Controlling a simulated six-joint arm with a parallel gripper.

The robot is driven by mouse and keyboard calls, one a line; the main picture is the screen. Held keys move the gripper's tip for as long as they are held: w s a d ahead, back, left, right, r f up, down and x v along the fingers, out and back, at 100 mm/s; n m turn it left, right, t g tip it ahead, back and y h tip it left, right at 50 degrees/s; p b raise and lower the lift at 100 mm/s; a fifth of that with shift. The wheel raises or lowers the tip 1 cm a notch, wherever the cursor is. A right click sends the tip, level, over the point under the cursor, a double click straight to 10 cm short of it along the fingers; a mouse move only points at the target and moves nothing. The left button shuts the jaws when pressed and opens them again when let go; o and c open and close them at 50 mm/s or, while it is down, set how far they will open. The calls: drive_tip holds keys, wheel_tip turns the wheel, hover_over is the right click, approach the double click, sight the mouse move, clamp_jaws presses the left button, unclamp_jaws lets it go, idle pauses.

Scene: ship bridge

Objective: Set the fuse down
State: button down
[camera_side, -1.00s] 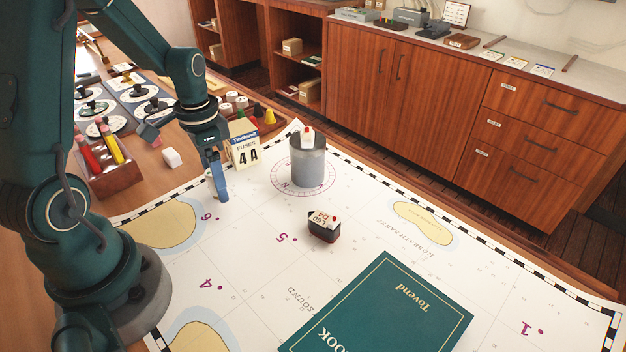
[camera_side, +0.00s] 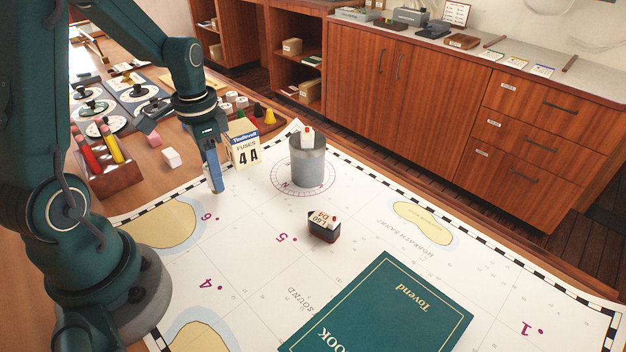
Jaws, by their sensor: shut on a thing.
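My gripper (camera_side: 216,187) points down over the chart, with its blue fingers close together. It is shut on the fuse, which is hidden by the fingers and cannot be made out. I cannot tell whether the fuse touches the chart.
A grey cylindrical can (camera_side: 307,165) stands right of the fuse box. A small dark model boat (camera_side: 323,229) and a green book (camera_side: 385,310) lie on the chart. A tray of pens (camera_side: 108,170) and a white block (camera_side: 171,158) are left.

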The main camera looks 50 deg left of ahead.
wheel_tip(320, 180, up, 3)
drive_tip(key=shift+w+f, duration=0.1)
drive_tip(key=s+a+r, duration=0.7)
drive_tip(key=s, duration=0.2)
drive_tip(key=w+a, duration=0.5)
drive_tip(key=a, duration=0.8)
drive_tip(key=w+d+f, duration=0.1)
drive_tip(key=w+f, duration=0.1)
drive_tip(key=w, duration=0.1)
drive_tip(key=w+d+f, duration=0.1)
drive_tip(key=w+f, duration=0.1)
drive_tip(key=w, duration=0.2)
drive_tip(key=w+d+f, duration=0.1)
drive_tip(key=w+f, duration=0.2)
drive_tip(key=w, duration=0.1)
drive_tip(key=shift+d, duration=0.4)
drive_tip(key=shift+f, duration=2.05)
drive_tip(key=shift+f, duration=0.1)
drive_tip(key=shift+c, duration=2.4)
unclamp_jaws()
